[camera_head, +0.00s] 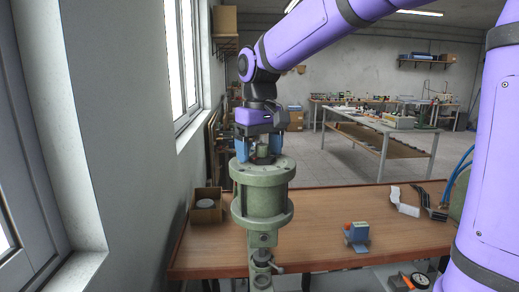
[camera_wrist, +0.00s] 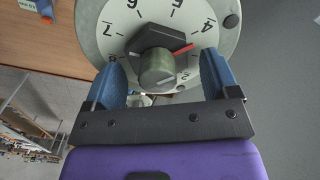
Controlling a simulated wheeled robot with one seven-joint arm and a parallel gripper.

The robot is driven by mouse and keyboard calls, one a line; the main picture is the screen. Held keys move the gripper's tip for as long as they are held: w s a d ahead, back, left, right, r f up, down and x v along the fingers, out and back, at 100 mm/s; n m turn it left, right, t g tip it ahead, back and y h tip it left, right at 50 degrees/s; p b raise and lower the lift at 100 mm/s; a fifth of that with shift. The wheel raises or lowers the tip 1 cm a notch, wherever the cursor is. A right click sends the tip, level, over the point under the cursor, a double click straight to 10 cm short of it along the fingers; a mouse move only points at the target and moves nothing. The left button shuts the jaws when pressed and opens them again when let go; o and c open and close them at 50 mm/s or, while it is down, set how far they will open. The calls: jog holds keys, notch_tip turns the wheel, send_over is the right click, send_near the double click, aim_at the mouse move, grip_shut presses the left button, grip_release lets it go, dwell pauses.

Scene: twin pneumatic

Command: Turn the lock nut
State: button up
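In the wrist view, a dark angular nut (camera_wrist: 160,37) sits at the middle of a pale numbered dial (camera_wrist: 100,30). A red pointer (camera_wrist: 183,48) sticks out from it toward the 4. A grey-green round stem (camera_wrist: 157,70) stands up from the nut toward the camera. My gripper (camera_wrist: 160,58) is open, with one blue finger on each side of the stem and a visible gap to both. In the head view, my gripper (camera_head: 260,147) is at the top of the green flanged cylinder (camera_head: 262,203), its fingers pointing down. Whether the fingertips touch the nut cannot be told.
The cylinder stands at the wooden table's (camera_head: 330,235) front edge. A cardboard box (camera_head: 207,206) is to its left. A small blue block with an orange top (camera_head: 356,234) is to its right. White and black parts (camera_head: 405,205) lie farther right. The wall and window are close on the left.

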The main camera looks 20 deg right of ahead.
notch_tip(320, 180, up, 11)
jog(key=shift+f, duration=0.1)
dwell(0.6)
dwell(0.3)
jog(key=s+d+f+t, duration=0.1)
jog(key=s+d+f, duration=0.1)
jog(key=s+f, duration=0.2)
jog(key=s+d+f+m+t, duration=0.1)
jog(key=s+f, duration=0.3)
jog(key=s, duration=0.6)
jog(key=s+d+f+m+t, duration=0.1)
jog(key=s+d+f+t, duration=0.2)
jog(key=s, duration=0.5)
jog(key=shift+d+f, duration=0.5)
jog(key=shift+f, duration=0.5)
jog(key=shift+s, duration=0.1)
